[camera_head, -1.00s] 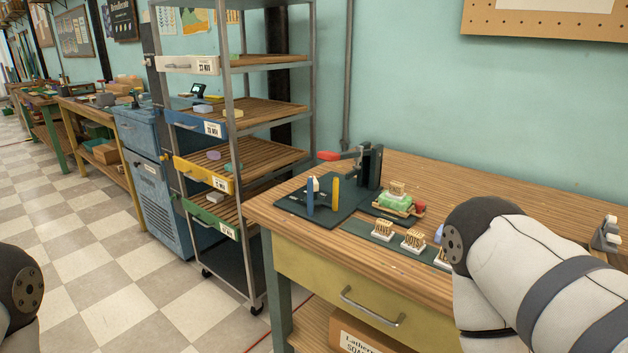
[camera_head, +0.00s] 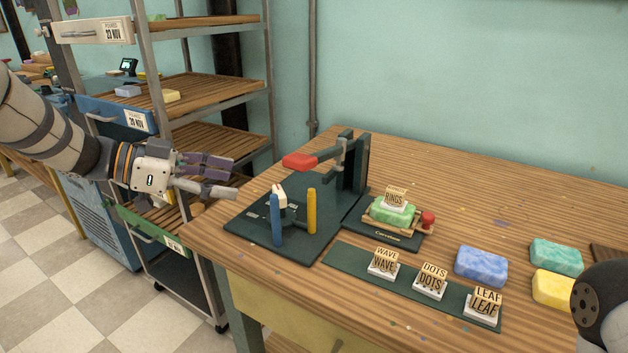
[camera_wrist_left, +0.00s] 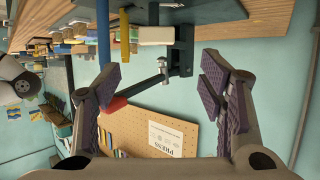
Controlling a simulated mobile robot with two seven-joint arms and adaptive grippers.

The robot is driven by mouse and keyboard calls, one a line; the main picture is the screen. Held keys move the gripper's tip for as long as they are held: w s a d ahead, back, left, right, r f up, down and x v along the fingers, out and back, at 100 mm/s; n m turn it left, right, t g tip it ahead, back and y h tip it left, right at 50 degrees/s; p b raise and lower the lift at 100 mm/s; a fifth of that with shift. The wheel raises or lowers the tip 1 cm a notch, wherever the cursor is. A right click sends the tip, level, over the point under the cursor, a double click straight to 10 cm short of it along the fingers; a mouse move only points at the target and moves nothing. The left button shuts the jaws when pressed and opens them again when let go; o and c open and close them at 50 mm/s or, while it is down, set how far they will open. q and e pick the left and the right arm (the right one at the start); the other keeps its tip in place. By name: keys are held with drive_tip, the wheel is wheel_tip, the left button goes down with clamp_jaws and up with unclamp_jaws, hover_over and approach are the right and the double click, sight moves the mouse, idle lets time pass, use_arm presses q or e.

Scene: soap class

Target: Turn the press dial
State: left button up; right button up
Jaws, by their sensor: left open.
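The press (camera_head: 352,180) stands on a dark green base (camera_head: 300,240) at the table's left end. Its lever has a red handle (camera_head: 299,161) pointing left. In front of it, what looks like the dial (camera_head: 291,222) carries a blue peg (camera_head: 277,222), a yellow peg (camera_head: 311,210) and a white piece (camera_head: 279,196). My left gripper (camera_head: 226,178) is open and empty, left of the pegs and apart from them. The left wrist view looks upside down; the blue peg (camera_wrist_left: 103,50), white piece (camera_wrist_left: 170,35) and red handle (camera_wrist_left: 113,107) show beyond the fingers. My right gripper is out of view.
A green soap in a cradle (camera_head: 395,213) with a RINGS stamp sits right of the press. WAVE, DOTS and LEAF stamps (camera_head: 430,282) stand on a green strip. Several soaps (camera_head: 481,265) lie at right. A shelf rack (camera_head: 200,85) stands behind my left arm.

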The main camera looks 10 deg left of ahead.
sight(278, 191)
use_arm(q)
drive_tip(key=x, duration=0.7)
drive_tip(key=b+x, duration=0.1)
drive_tip(key=x, duration=0.2)
drive_tip(key=shift+s+d+f, duration=0.1)
drive_tip(key=shift+d+f, duration=0.25)
drive_tip(key=shift+w+d, duration=0.25)
drive_tip(key=shift+d, duration=0.15)
clamp_jaws()
drive_tip(key=shift+f, duration=0.1)
